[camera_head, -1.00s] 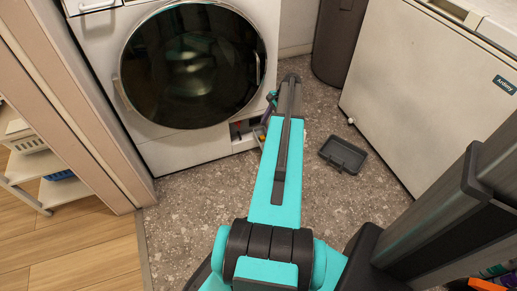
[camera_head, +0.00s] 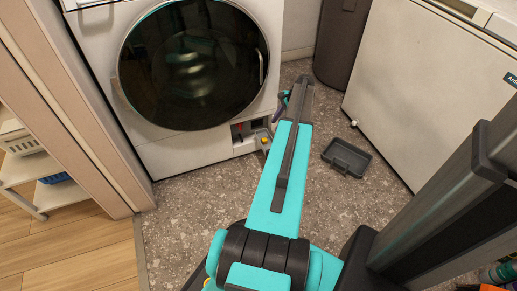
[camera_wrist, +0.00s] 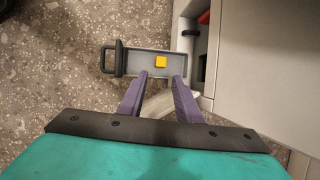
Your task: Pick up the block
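The yellow block (camera_wrist: 161,62) lies in a small grey pull-out tray (camera_wrist: 137,53) at the base of the washer. In the head view the block (camera_head: 265,141) shows as a small yellow spot beside my arm. My gripper (camera_wrist: 161,76) has its two purple fingers apart with nothing between them. In the wrist view the fingertips are just short of the block, at the tray's near edge. I cannot tell their height above it. In the head view my arm hides most of my gripper.
The white washer (camera_head: 185,150) has an open compartment (camera_head: 243,132) low at its right. A dark grey tray-like piece (camera_head: 346,157) lies on the speckled floor. A white chest (camera_head: 425,90) and a dark bin (camera_head: 341,40) stand at right. A shelf (camera_head: 35,170) is at left.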

